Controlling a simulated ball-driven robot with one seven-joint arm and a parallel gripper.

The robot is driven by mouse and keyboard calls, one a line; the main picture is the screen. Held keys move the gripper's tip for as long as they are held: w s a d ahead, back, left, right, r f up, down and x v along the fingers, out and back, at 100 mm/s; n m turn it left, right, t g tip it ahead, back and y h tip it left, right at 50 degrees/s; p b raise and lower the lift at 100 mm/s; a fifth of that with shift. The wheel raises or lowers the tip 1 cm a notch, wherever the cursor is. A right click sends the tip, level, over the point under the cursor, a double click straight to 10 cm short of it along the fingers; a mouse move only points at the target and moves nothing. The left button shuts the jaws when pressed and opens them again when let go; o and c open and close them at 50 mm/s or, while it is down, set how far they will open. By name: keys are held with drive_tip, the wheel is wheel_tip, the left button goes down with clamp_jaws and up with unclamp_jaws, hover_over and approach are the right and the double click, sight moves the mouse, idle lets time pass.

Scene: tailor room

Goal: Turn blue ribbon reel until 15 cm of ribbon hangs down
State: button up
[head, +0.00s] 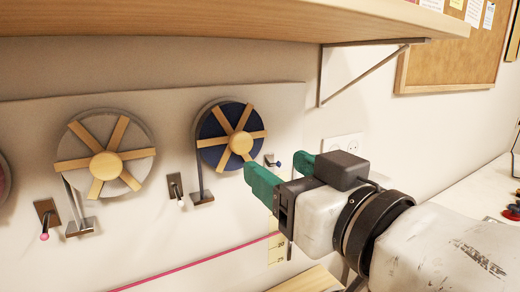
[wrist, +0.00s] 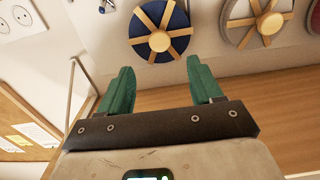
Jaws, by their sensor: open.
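The blue ribbon reel (head: 212,128) is mounted upright on the wall panel, with wooden spokes and a round wooden hub (head: 240,143) on its face. It also shows at the top of the wrist view (wrist: 146,42). My gripper (head: 276,165) is open and empty, with two green fingers. In the head view its fingertips overlap the reel's lower right side; in the wrist view (wrist: 160,65) they appear apart from the reel. A small blue-tipped peg (head: 279,164) sits right of the reel.
A white reel (head: 140,140) hangs to the left, and a pink one (head: 3,180) at the left edge. A wooden shelf (head: 200,18) with a metal bracket (head: 365,75) is above. A yellow scale marked 20 (head: 277,247) and a pink line (head: 195,262) are below.

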sight(244, 144)
drive_tip(key=p+x, duration=0.1)
drive_tip(key=x, duration=0.9)
drive_tip(key=shift+w+a, duration=0.25)
drive_tip(key=shift+w, duration=0.05)
drive_tip(key=c, duration=1)
